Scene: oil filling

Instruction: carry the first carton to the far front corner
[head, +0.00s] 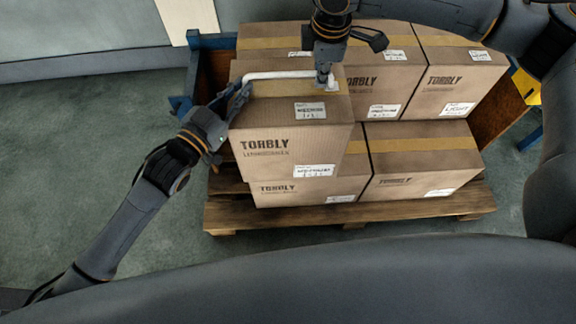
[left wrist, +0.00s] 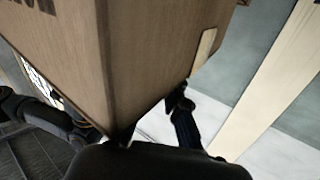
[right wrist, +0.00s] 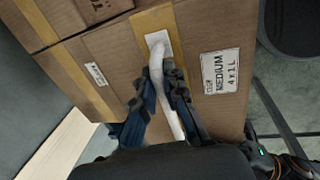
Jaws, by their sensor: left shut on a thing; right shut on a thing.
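The carton (head: 291,140) is brown and marked TORBLY, with a tape strip and a white handle (head: 280,75) across its top. It stands at the front left of the stack; I cannot tell if it rests on the carton below. My left gripper (head: 238,100) is shut at its upper left edge. In the left wrist view, the carton's side (left wrist: 140,50) fills the middle above the fingers (left wrist: 152,118). My right gripper (head: 326,80) is shut on the handle's right end from above. The right wrist view shows the handle (right wrist: 157,75) between its fingers.
More cartons (head: 425,158) stand to the right, behind and below on a wooden pallet (head: 350,215). A blue frame (head: 205,42) is behind at the left. Open floor (head: 90,130) lies to the left.

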